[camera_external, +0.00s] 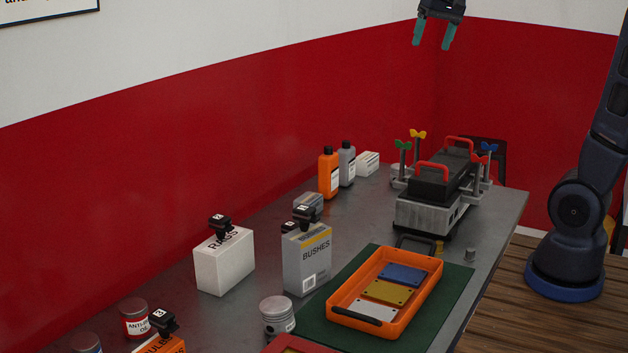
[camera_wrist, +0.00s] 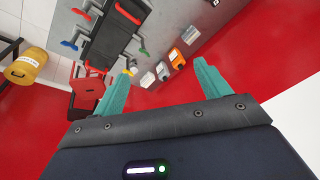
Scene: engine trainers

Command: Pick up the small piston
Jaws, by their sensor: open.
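My gripper (camera_external: 432,46) is open and empty, high above the far end of the workbench. Its two teal fingers are spread wide in the wrist view (camera_wrist: 163,75), with nothing between them. A small grey cylinder (camera_external: 470,254) stands on the bench right of the green mat; it may be the small piston, but it is too small to be sure. A larger silver, ringed cylinder (camera_external: 278,316) stands at the front, left of the orange tray, and looks like a piston or a tin. My gripper is far from both. I cannot make out either in the wrist view.
An orange tray (camera_external: 339,307) with coloured plates lies on the green mat (camera_external: 447,313). The engine trainer (camera_external: 432,212) with red handles stands behind.

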